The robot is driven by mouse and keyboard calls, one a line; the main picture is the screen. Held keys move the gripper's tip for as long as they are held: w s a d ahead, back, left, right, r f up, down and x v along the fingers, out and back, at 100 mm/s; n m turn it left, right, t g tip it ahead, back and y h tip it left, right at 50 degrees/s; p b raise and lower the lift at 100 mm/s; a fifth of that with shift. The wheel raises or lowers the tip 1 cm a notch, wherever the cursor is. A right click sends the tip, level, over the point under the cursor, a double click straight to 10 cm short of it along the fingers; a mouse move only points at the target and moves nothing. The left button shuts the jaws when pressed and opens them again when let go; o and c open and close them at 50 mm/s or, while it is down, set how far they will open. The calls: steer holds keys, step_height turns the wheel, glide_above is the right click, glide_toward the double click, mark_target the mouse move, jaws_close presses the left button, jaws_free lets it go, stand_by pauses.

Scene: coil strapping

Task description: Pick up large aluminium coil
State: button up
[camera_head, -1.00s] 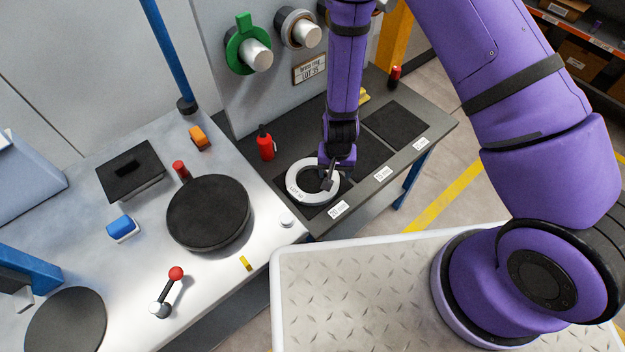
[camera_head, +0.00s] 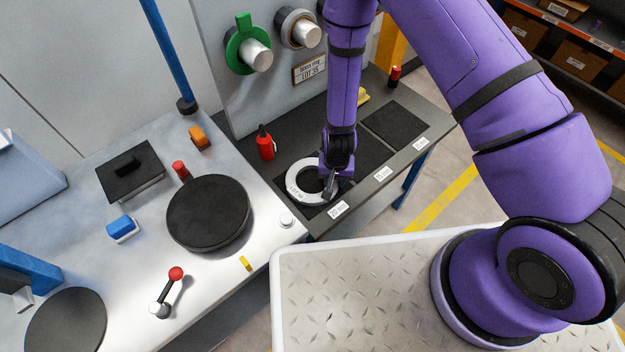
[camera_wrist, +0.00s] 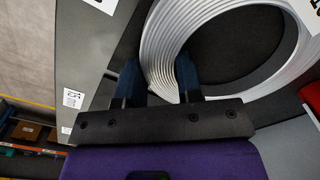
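The large aluminium coil (camera_head: 297,179), a pale silver ring of many windings, lies flat on a dark mat at the near end of the grey bench. It also fills much of the wrist view (camera_wrist: 163,48). My gripper (camera_head: 331,187) is down at the coil's right side in the head view. In the wrist view my gripper (camera_wrist: 158,75) has its two dark fingers apart, one outside the coil's band and one in its hole. A narrow gap seems to show beside the outer finger. The fingertips' depth is hard to tell.
A red bottle (camera_head: 265,143) stands behind the coil. A wall panel with a green ring holder (camera_head: 247,45) rises behind. A steel table with a black turntable (camera_head: 208,212) is at left.

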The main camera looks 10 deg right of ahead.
jaws_close()
step_height(320, 180, up, 10)
stand_by(0.6)
